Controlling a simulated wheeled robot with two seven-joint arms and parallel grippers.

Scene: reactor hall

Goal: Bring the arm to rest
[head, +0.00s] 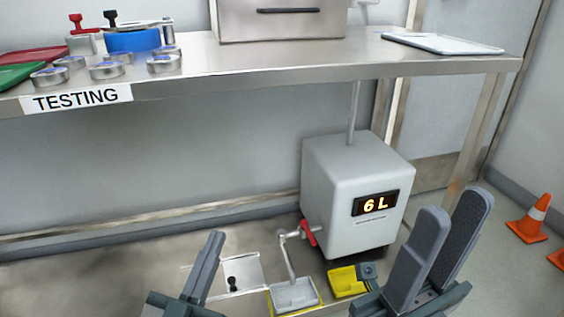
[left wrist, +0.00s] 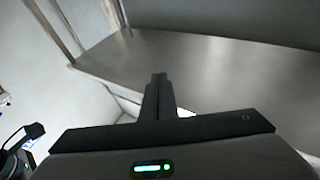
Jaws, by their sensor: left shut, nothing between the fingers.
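My left gripper (head: 208,262) is at the bottom left of the head view, below the front edge of the bench. Its fingers are together with nothing between them; they also show shut in the left wrist view (left wrist: 159,80). My right gripper (head: 452,228) is at the lower right of the head view, its two fingers pointing up and apart, with nothing seen between them. It stands in front of the grey box with the display reading 6 L (head: 345,180). Neither gripper visibly holds anything.
Below are a red-handled tap (head: 308,233), a small tray (head: 293,295) and a yellow tray (head: 347,281). Orange cones (head: 530,220) stand right.

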